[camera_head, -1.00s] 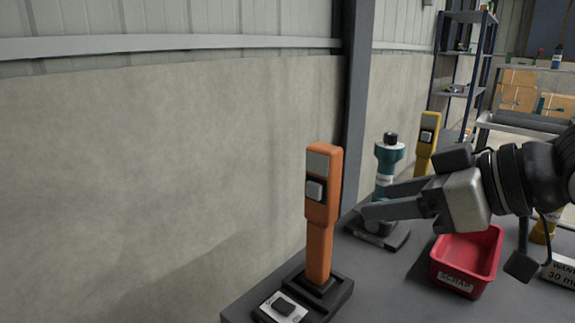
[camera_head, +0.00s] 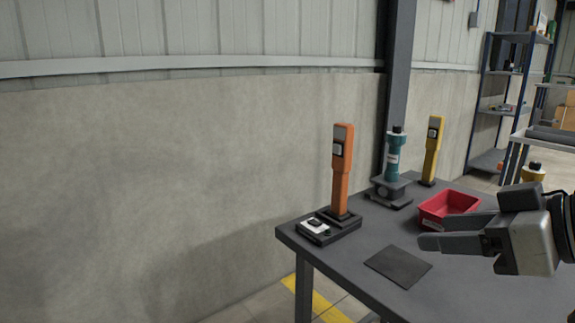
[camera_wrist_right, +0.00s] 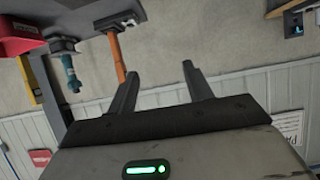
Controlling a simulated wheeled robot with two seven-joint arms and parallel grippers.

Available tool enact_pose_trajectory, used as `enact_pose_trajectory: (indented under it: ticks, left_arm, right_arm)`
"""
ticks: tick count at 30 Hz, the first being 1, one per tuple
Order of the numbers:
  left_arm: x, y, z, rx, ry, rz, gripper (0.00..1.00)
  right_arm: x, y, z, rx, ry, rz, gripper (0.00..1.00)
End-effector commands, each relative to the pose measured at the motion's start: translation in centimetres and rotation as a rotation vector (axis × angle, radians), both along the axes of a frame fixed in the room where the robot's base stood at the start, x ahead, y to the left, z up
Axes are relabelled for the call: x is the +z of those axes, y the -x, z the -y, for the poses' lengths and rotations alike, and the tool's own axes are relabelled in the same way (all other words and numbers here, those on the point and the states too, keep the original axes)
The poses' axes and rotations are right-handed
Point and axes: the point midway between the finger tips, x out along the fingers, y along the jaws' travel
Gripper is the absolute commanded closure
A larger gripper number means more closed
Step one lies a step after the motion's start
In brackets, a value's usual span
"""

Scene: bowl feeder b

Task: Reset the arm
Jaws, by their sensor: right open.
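My right gripper (camera_head: 445,232) comes in from the right in the head view, its fingers pointing left above the table's right part. Its two fingers are apart with nothing between them. In the right wrist view the open fingers (camera_wrist_right: 158,80) point at the wall, and the view is upside down. My left gripper is not in view. An orange upright tool (camera_head: 342,170) stands in a black base at the table's near-left corner; it also shows in the right wrist view (camera_wrist_right: 117,58), behind one finger.
The dark table (camera_head: 335,262) also bears a teal device (camera_head: 391,160), a yellow tool (camera_head: 433,150), a red bin (camera_head: 450,204) and a flat dark mat (camera_head: 398,266). A wall (camera_head: 150,180) and post stand behind. Shelving (camera_head: 500,100) is at the right.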

Motion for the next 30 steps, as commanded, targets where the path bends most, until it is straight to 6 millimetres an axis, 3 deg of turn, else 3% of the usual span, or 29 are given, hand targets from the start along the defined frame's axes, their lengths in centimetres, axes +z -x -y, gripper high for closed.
enact_pose_trajectory:
  ticks: [11,16,20,24,27,30]
  left_arm:
    - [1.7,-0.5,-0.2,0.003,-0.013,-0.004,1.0]
    - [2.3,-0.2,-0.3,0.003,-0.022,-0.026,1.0]
    - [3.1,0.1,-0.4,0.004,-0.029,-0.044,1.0]
    - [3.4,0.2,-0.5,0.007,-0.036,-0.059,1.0]
    - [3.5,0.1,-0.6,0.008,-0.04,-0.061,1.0]
    - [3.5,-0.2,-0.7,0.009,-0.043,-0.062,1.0]
  right_arm:
    - [-6.8,-3.5,-1.5,-0.056,-0.139,-0.005,0.49]
    - [-13.1,-3.3,-2.4,-0.145,-0.191,-0.026,0.49]
    - [-20.1,-0.3,-3.5,-0.259,-0.188,-0.062,0.49]
    - [-25.7,4.7,-4.8,-0.357,-0.127,-0.102,0.49]
    - [-28.0,7.6,-5.5,-0.395,-0.08,-0.125,0.49]
    - [-29.2,9.3,-6.0,-0.411,-0.049,-0.137,0.49]
